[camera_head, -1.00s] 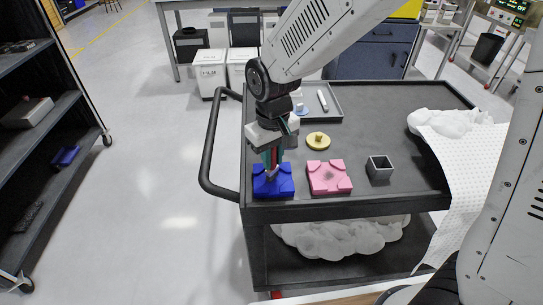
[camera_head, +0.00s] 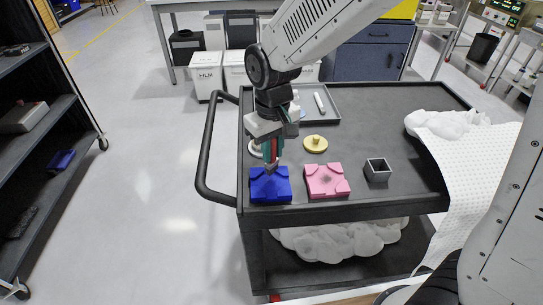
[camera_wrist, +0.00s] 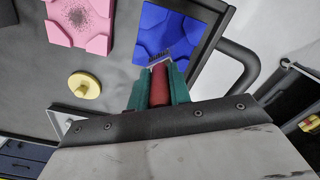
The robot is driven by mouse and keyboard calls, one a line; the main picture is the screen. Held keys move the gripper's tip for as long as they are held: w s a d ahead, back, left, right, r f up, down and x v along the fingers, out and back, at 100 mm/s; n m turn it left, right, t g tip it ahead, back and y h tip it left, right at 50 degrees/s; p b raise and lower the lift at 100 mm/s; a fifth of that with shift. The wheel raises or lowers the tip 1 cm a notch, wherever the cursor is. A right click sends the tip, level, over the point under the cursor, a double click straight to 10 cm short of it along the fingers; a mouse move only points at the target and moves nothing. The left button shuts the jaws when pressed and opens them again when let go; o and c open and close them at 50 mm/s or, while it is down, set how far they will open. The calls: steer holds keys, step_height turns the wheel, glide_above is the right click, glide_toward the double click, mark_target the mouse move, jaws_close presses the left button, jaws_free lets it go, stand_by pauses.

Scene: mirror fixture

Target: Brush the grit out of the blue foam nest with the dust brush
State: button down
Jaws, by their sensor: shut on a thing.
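The blue foam nest (camera_head: 270,190) lies at the cart's front left corner. It also shows at the top of the wrist view (camera_wrist: 160,25). My gripper (camera_head: 270,163) is shut on the dust brush (camera_wrist: 160,85), whose red handle sits between the teal fingers. The bristles (camera_wrist: 161,56) are over or touching the blue nest's near part in the wrist view; I cannot tell which. No grit shows clearly on the visible part of the blue nest. Part of its recess is hidden by the brush and fingers.
A pink foam nest (camera_head: 326,181) with dark grit in its middle lies right of the blue one. A yellow knobbed disc (camera_head: 315,144), an open grey box (camera_head: 378,170) and a grey tray (camera_head: 328,116) stand on the cart. The cart's handle (camera_head: 206,150) is at left.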

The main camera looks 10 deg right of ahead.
steer(key=shift+d+r, duration=0.1)
steer(key=shift+r, duration=2.6)
